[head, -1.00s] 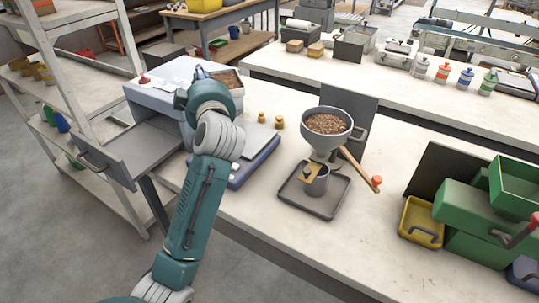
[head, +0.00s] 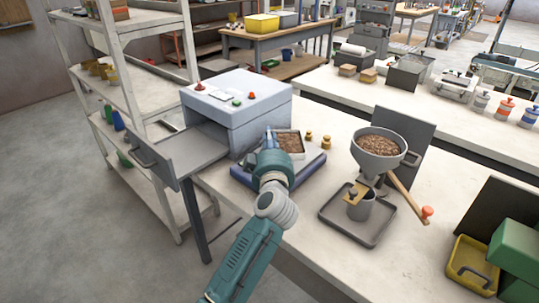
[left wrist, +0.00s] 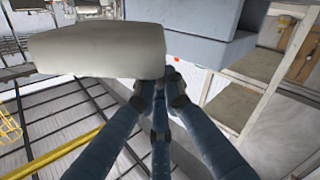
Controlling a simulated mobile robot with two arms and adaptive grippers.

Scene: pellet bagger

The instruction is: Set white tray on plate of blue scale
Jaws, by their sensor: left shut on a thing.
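The white tray (head: 290,143), filled with brown pellets, is at the far side of the blue scale (head: 243,179) in the head view, over its grey plate (head: 308,160). I cannot tell whether the tray touches the plate. My left gripper (head: 270,142) is shut on the tray's left side; my wrist hides part of the scale. In the left wrist view the tray (left wrist: 95,50) is large and pale beside the gripper's fingers (left wrist: 165,82). My right gripper is in neither view.
Brass weights (head: 325,142) stand right of the tray. Further right are a pellet funnel (head: 378,155) and a dark tray (head: 372,236) holding a cup.

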